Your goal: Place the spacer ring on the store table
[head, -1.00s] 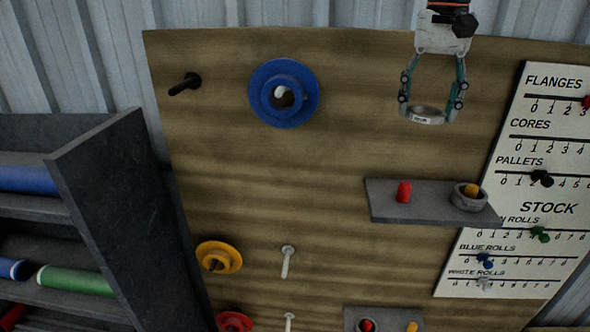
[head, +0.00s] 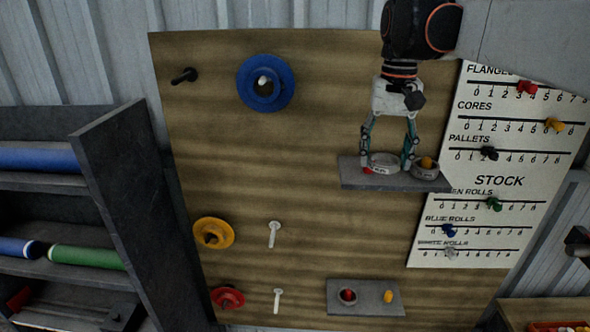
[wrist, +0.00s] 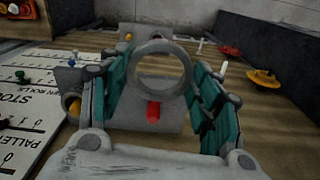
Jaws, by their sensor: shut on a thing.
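My gripper (head: 390,158) is shut on a grey spacer ring (head: 384,168), held in front of the upper grey shelf on the board. The ring also shows between the fingers in the wrist view (wrist: 160,92). A red peg (wrist: 153,111) on that shelf shows below the ring there, outside its hole. Whether the ring touches the shelf is unclear. Another grey ring (head: 424,172) sits around the yellow peg (head: 427,162) on the same shelf. A wooden table (head: 515,312) shows at the lower right; whether it is the store table is unclear.
The board carries a blue flange (head: 265,83), a yellow flange (head: 213,233) and a red flange (head: 227,298) on pegs. A lower shelf (head: 365,307) has red and yellow pegs. A stock chart (head: 495,180) is at right, a rack of rolls (head: 110,160) at left.

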